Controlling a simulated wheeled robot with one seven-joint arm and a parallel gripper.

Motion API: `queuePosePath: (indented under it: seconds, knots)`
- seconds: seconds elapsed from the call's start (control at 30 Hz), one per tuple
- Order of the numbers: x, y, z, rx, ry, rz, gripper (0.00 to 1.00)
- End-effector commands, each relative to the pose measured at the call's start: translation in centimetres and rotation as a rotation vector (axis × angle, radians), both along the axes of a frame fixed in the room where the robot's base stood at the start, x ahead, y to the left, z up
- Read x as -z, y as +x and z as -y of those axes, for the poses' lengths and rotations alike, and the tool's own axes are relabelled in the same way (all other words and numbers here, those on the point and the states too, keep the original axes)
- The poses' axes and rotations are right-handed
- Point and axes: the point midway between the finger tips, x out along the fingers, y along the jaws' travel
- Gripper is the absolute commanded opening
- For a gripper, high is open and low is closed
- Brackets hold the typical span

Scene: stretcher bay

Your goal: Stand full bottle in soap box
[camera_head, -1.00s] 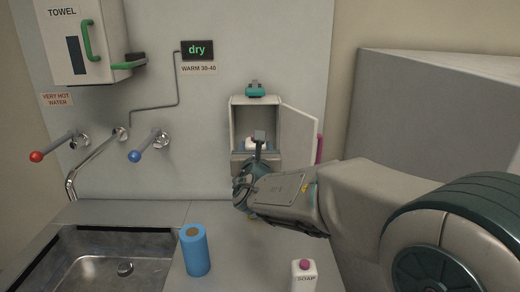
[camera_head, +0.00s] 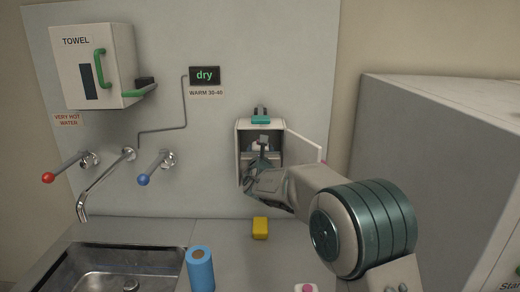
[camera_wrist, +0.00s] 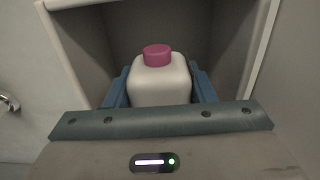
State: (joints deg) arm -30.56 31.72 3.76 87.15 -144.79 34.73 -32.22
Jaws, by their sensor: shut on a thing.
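The soap box (camera_head: 239,155) is on the back wall with its door (camera_head: 304,147) swung open to the right. My gripper (camera_head: 263,150) reaches into it from the front. In the wrist view my gripper (camera_wrist: 160,92) is shut on a white bottle (camera_wrist: 160,82) with a magenta cap, one blue finger on each side. This bottle is upright between the box walls (camera_wrist: 78,50). Its base is hidden, so I cannot tell whether it touches the floor, nor whether it is full. Another pink-capped bottle (camera_head: 305,288) shows at the bottom edge of the head view, mostly cut off.
A blue cylinder (camera_head: 200,272) stands on the counter beside the sink (camera_head: 75,275). A yellow block (camera_head: 260,228) is on the counter below the box. Red and blue tap levers (camera_head: 145,180) stick out at left. A large grey cabinet (camera_head: 430,160) stands at right.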

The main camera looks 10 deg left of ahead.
Motion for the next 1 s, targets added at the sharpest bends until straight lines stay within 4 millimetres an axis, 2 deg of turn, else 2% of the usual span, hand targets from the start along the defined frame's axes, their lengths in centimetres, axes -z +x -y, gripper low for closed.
queuePosePath:
  seconds: [0.23, 0.37, 0.8, 0.83, 0.9, 1.0]
  knots:
    - [-0.3, 3.4, -0.8, 0.001, -0.001, 0.001, 0.18]
    - [1.1, 3.3, -0.8, 0.001, -0.002, 0.001, 0.18]
    - [1.8, 3.2, -0.8, 0.001, 0.001, 0.002, 0.18]
    - [1.8, 3.2, -0.8, 0.000, 0.000, 0.000, 0.55]
    - [1.8, 3.2, -0.8, 0.000, 0.000, 0.000, 0.72]
    - [1.8, 3.2, -0.8, 0.000, -0.001, 0.000, 0.72]
